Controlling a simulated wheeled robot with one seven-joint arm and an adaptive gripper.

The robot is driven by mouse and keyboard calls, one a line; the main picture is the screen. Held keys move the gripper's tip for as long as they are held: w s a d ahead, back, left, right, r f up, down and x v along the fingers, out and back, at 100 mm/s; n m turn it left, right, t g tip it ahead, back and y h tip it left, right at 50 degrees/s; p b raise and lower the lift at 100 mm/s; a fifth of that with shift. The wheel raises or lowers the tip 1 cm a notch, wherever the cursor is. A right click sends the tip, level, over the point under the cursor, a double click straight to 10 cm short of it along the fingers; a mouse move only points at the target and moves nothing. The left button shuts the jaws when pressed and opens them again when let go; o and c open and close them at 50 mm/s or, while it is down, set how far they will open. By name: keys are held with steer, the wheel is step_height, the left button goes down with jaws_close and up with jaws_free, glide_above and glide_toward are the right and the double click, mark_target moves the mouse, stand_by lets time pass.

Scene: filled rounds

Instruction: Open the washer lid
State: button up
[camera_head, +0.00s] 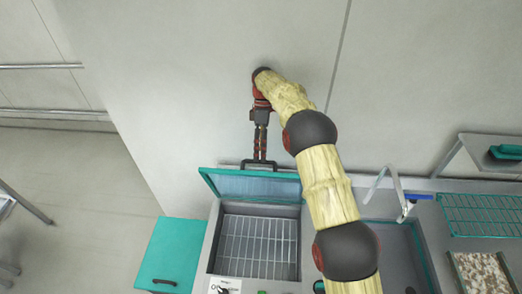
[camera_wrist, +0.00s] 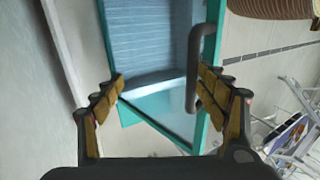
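The washer (camera_head: 210,245) is a grey box with a wire rack (camera_head: 258,245) showing inside its open top. Its teal-framed lid (camera_head: 285,186) is raised and tilted up at the wall side. A dark bar handle (camera_head: 245,164) sits on the lid's upper edge. My gripper (camera_head: 260,154) is at that handle, pointing down at it. In the wrist view my gripper (camera_wrist: 161,85) has its fingers well apart. The lid (camera_wrist: 150,40) shows between and beyond them, and the handle (camera_wrist: 192,70) is close to the right finger. I cannot tell whether they touch.
A teal cabinet (camera_head: 172,250) stands left of the washer. A sink (camera_head: 400,250) with a tap (camera_head: 385,185) is on the right, then a teal rack (camera_head: 485,215) and a tray of brownish bits (camera_head: 480,272). The wall is close behind the lid.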

steer(key=shift+d+f, duration=0.1)
steer(key=shift+f, duration=0.25)
steer(key=shift+r, duration=0.55)
steer(key=shift+c, duration=1.2)
step_height(320, 180, up, 10)
steer(key=shift+f, duration=0.2)
steer(key=c, duration=0.4)
steer(key=shift+o, duration=0.2)
